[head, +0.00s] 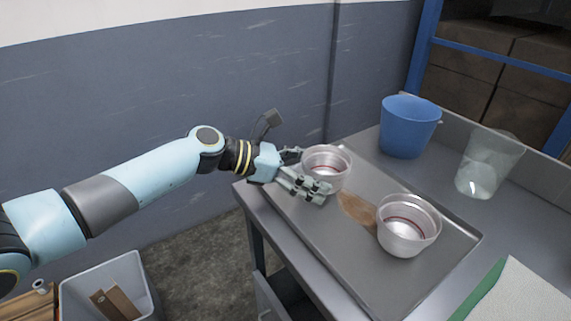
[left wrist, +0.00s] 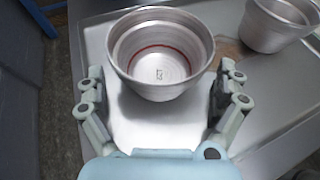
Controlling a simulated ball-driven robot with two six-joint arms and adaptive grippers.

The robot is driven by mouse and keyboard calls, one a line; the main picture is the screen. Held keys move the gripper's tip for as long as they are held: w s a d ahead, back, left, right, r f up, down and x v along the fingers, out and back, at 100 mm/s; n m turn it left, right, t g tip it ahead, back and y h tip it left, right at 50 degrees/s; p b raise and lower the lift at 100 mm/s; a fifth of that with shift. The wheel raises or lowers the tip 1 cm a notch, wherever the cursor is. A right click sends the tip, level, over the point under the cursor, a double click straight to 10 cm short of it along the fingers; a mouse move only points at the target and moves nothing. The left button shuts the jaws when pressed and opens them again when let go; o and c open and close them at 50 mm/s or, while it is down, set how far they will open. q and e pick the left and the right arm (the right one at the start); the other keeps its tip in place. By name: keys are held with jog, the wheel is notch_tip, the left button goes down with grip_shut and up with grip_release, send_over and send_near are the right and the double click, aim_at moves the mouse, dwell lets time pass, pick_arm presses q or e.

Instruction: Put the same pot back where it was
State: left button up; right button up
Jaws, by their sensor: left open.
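Two metal pots stand upright on a grey tray (head: 300,207). The far-left pot (head: 327,167) is at the tray's far left end, and it fills the upper middle of the left wrist view (left wrist: 160,52). The other pot (head: 408,224) stands nearer the tray's right side and shows at the upper right of the left wrist view (left wrist: 275,24). My left gripper (head: 310,172) is open at the far-left pot, one finger on each side of it. In the left wrist view, gaps show between the fingers and the pot. My right gripper is not in view.
A blue bucket (head: 407,127) and a clear container (head: 486,164) stand on the metal table behind the tray. A brown patch (head: 357,209) lies on the tray between the pots. A grey bin (head: 108,284) stands on the floor, lower left. A white-and-green cloth (head: 520,293) is at lower right.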

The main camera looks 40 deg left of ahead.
pick_arm(q)
jog(key=v, duration=1)
jog(key=shift+r, duration=0.1)
jog(key=shift+d, duration=0.1)
